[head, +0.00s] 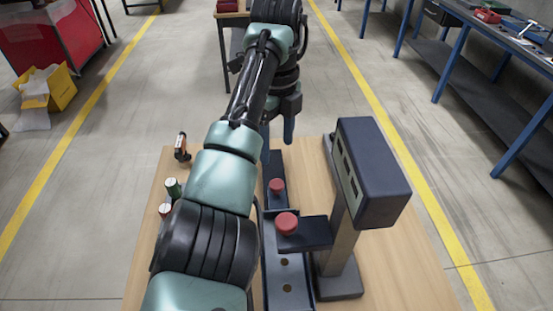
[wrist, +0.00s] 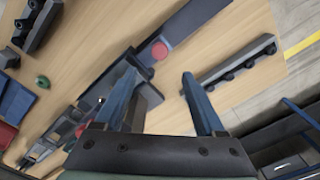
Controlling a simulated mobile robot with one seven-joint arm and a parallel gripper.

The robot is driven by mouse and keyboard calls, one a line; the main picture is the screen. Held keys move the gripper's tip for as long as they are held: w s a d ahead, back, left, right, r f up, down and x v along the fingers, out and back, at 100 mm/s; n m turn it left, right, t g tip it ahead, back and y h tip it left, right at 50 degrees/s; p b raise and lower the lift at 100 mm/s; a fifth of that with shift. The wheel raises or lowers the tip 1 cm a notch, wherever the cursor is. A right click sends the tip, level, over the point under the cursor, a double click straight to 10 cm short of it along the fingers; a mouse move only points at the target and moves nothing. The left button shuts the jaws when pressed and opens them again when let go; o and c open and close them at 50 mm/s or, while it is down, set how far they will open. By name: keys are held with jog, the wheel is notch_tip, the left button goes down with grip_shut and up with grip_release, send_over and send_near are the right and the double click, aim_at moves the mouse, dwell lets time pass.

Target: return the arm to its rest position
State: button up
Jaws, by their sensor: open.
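My gripper (head: 277,142) hangs fingers-down over the far part of the wooden table (head: 410,270) in the head view, at the end of my outstretched arm. In the wrist view my gripper (wrist: 158,75) has its two blue fingers apart, with nothing held between them. A dark rail (wrist: 190,25) with a red knob (wrist: 159,50) lies beyond the fingertips there. My arm hides part of the table's left half in the head view.
A dark box on a post (head: 372,170) stands right of my arm, beside red knobs (head: 287,223). Small green (head: 173,188) and black-orange (head: 181,150) parts stand at the left. Blue-legged benches (head: 450,65) line the right.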

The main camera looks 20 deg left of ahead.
jog(key=shift+r, duration=0.9)
jog(key=w+d+r+n+t+h, duration=0.1)
jog(key=w+d+r+n+t, duration=0.2)
jog(key=w+d+r+t, duration=0.3)
jog(key=w+d+r+n+t+h, duration=0.1)
jog(key=w+d+r+n+t, duration=0.25)
jog(key=d, duration=0.45)
jog(key=s+d+r+n+t, duration=0.2)
jog(key=r+t, duration=0.2)
jog(key=r, duration=0.3)
jog(key=s+d+r+n+t, duration=0.1)
jog(key=s+r+n+t, duration=0.2)
jog(key=r, duration=0.5)
jog(key=s+a+r+n+t+y, duration=0.1)
jog(key=s+r+n+t, duration=0.4)
jog(key=s+r, duration=0.3)
jog(key=s+a+r+n+t+y, duration=0.1)
jog(key=s+r+n+t, duration=0.5)
jog(key=s, duration=0.7)
notch_tip(320, 180, up, 2)
jog(key=shift+s+a+r, duration=0.15)
jog(key=shift+a+r, duration=0.05)
jog(key=shift+a, duration=0.4)
